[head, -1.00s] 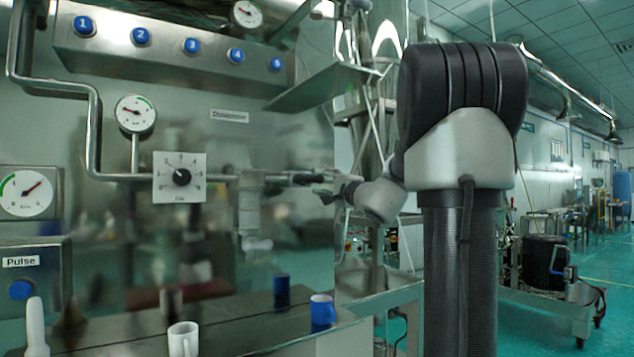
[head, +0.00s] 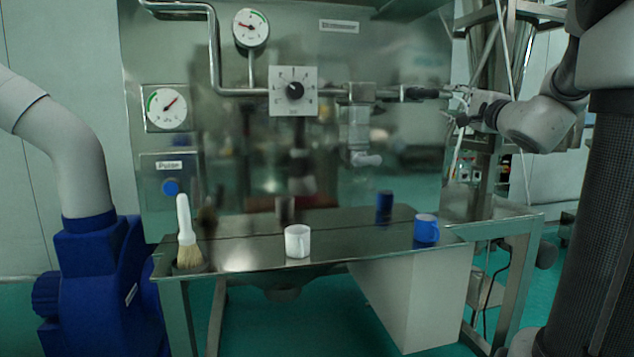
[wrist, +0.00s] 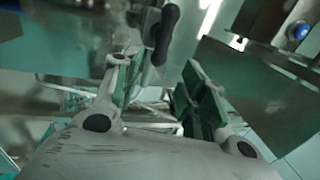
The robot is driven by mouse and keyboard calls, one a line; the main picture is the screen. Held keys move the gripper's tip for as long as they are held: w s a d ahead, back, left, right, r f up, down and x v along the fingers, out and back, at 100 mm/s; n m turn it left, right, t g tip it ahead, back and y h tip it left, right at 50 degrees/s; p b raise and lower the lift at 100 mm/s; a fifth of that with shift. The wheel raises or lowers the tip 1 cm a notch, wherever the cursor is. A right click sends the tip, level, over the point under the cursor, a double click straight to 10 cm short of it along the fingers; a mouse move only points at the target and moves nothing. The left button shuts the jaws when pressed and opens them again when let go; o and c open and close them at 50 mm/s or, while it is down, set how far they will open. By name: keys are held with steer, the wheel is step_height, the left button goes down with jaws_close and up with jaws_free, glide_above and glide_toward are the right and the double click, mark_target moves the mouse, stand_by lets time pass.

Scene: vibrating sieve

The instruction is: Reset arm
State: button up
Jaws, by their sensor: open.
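My gripper (head: 460,106) is at the right of the head view, near the right end of the horizontal pipe. A black handle (head: 420,93) on that pipe lies just left of it. In the wrist view my gripper (wrist: 160,92) is open, its two fingers apart with no object clearly held between them. The black handle (wrist: 165,35) appears above, near the left finger; I cannot tell whether they touch. My arm (head: 540,120) reaches in from the right.
The steel panel behind carries a dial knob (head: 295,91), gauges (head: 251,28) and a blue Pulse button (head: 170,187). A blue machine (head: 100,285) stands left.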

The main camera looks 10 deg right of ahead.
steer(key=s+a+f+n+g+y, duration=0.1)
steer(key=s+a+f+n+g, duration=0.2)
steer(key=f, duration=0.4)
steer(key=s+a+f+g+y, duration=0.1)
steer(key=s+a+f+g, duration=0.1)
steer(key=s+f+g, duration=0.3)
steer(key=s+a+f+n+g+y, duration=0.1)
steer(key=s+a+f+n+y, duration=0.15)
steer(key=f, duration=0.55)
steer(key=s+a+f+n+g+h, duration=0.2)
steer(key=s+n, duration=0.4)
steer(key=s, duration=0.3)
steer(key=s+a+f+n+g+h, duration=0.2)
steer(key=s+n, duration=0.4)
steer(key=s, duration=0.3)
steer(key=shift+s+a+f+g+h, duration=0.15)
steer(key=shift+a+f+g+h, duration=0.35)
steer(key=shift+f+g, duration=0.8)
steer(key=shift+d+r+n, duration=0.1)
steer(key=shift+d+n, duration=0.05)
steer(key=shift+n, duration=0.1)
